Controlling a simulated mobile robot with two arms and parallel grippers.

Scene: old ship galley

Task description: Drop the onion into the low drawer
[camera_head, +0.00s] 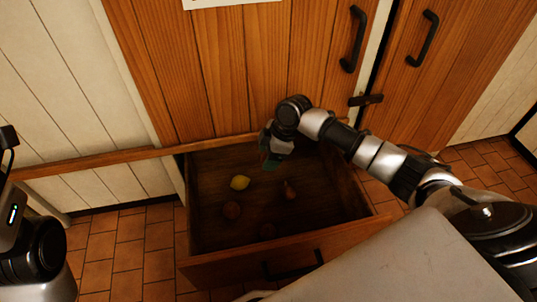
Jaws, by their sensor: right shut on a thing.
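The low drawer (340,240) is pulled open below the wooden cupboard front. My right gripper (270,158) reaches in over the back of the drawer, pointing down. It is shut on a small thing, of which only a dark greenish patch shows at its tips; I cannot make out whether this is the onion. I cannot tell whether one of these is an onion. My left arm shows at the left edge; its gripper is unclear.
Cupboard doors with black handles (430,38) and a dark latch (366,99) stand behind the drawer. A wooden rail (90,162) runs along the left. The brick-tiled floor (130,245) is bare left of the drawer. My pale base fills the lower right.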

